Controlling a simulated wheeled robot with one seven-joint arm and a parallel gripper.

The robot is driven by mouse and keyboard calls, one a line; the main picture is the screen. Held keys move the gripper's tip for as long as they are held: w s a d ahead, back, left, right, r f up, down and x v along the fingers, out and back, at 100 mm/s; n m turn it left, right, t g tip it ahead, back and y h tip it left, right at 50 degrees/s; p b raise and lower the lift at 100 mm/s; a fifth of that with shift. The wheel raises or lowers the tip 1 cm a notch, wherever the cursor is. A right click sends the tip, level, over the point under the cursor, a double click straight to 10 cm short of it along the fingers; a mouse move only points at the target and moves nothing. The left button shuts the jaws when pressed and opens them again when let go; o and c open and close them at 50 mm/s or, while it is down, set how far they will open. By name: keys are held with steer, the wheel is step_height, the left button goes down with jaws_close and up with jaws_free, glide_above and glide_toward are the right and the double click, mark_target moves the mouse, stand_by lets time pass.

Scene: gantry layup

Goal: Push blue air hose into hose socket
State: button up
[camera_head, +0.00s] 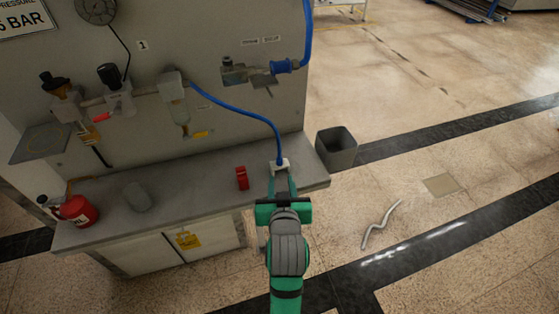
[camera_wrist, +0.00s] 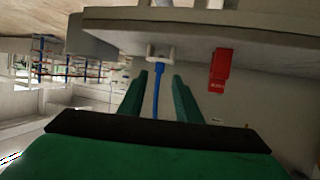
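A blue air hose (camera_head: 252,116) runs from the filter unit on the panel and curves down to a small white holder (camera_head: 279,162) near the bench's front right edge. My gripper (camera_head: 281,172) is at that holder, its green fingers apart. In the wrist view, the blue hose (camera_wrist: 157,100) reaches from the white holder (camera_wrist: 159,52) down between the open fingers of my gripper (camera_wrist: 160,77); neither finger clearly touches it. A metal fitting with a blue coupling (camera_head: 281,66) is on the panel's upper right; I cannot tell whether this is the hose socket.
A red block (camera_head: 242,178) stands left of my gripper, also in the wrist view (camera_wrist: 220,70). The bench (camera_head: 190,190) holds a grey cup (camera_head: 137,197) and a red can (camera_head: 77,210). A dark bin (camera_head: 337,149) stands to the right. A loose grey hose (camera_head: 381,224) lies on the floor.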

mark_target(279, 157)
steer(key=w, duration=0.6)
steer(key=shift+w+a+r, duration=0.2)
steer(key=shift+a+r, duration=0.15)
steer(key=shift+r, duration=0.05)
steer(key=shift+x, duration=2.85)
steer(key=shift+d, duration=0.2)
steer(key=shift+c, duration=0.7)
jaws_close()
